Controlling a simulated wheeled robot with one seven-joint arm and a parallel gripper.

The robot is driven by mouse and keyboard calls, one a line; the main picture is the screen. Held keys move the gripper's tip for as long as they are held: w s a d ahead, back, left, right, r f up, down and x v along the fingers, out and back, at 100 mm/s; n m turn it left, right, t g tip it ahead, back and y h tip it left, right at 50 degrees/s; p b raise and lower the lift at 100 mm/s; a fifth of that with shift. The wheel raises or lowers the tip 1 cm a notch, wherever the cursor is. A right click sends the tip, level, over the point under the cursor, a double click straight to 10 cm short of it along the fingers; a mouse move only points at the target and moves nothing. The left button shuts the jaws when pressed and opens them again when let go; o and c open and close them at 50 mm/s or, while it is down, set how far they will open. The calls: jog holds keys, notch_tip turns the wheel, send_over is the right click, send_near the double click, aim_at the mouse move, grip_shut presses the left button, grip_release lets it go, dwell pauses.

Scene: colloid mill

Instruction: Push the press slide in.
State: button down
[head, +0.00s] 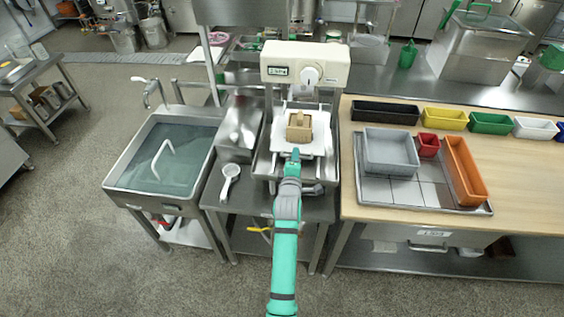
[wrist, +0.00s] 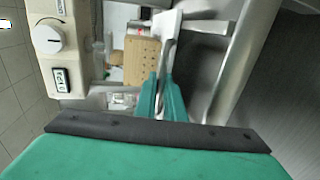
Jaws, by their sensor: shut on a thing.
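The press slide (head: 317,146) is a white plate at the front of the press, below its cream head (head: 305,63). A tan block (head: 299,127) with a raised top rests on the slide. My gripper (head: 295,153) reaches the slide's front edge from the near side. In the wrist view my gripper's green fingers (wrist: 163,98) are closed around a thin grey part at the front of the slide, seemingly its handle. The tan block (wrist: 141,60) shows just beyond the fingers.
At right, a wooden table (head: 520,190) carries a tray with grey, red and orange bins. Colored bins line its back. The floor in front is clear.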

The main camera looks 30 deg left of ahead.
jog(key=shift+w+a, duration=0.1)
jog(key=shift+a, duration=0.05)
jog(key=c, duration=2.1)
grip_release()
jog(key=shift+s+d+r, duration=0.1)
jog(key=shift+s+d, duration=0.2)
jog(key=shift+s, duration=0.2)
jog(key=v, duration=0.9)
jog(key=shift+s+d, duration=0.1)
jog(key=shift+s, duration=0.25)
